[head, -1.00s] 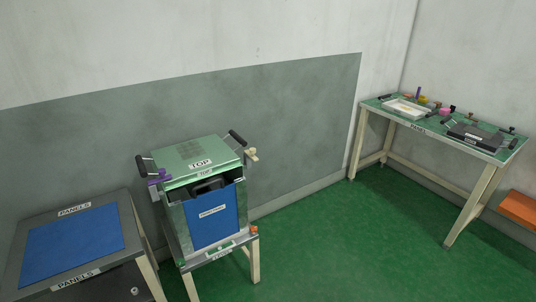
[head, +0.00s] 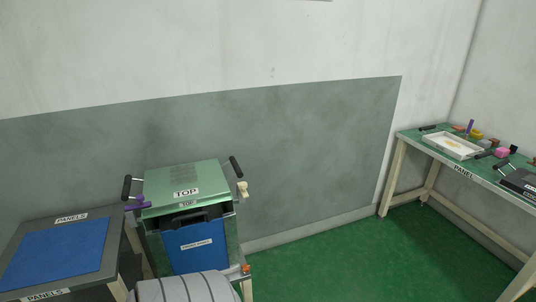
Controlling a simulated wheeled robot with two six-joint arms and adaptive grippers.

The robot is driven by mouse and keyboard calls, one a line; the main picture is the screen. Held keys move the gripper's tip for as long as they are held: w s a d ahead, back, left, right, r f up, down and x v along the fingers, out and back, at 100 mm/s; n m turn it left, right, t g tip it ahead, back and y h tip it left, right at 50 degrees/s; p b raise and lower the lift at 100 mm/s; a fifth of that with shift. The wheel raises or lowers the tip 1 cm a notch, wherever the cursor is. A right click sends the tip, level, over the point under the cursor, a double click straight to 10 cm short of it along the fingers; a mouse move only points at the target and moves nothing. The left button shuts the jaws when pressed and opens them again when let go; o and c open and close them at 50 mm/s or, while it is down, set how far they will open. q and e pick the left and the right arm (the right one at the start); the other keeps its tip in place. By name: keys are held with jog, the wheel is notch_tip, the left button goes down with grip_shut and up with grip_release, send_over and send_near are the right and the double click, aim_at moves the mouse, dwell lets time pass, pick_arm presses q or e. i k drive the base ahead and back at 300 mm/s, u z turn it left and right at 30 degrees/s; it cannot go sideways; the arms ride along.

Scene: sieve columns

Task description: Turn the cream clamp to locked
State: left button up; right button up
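The cream clamp (head: 243,189) is on the right side of the sieve column, just below the black handle on that side. It looks small, and I cannot tell its exact setting. The green lid marked TOP (head: 186,184) sits on the column, with a blue panel (head: 197,248) in the front below it. A purple clamp (head: 137,203) is on the column's left side. Neither of my grippers is in view. A grey and white striped shape at the bottom centre hides the lower front of the column; it may be part of my arm.
A table marked PANELS with a blue panel (head: 58,255) stands at the left, close to the column. A green-topped table (head: 440,150) with a white tray (head: 453,145) and several small items stands at the right wall. Green floor between them is clear.

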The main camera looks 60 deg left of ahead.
aim_at(242, 185)
jog(key=u, duration=0.65)
jog(key=i, duration=0.85)
jog(key=u, duration=0.9)
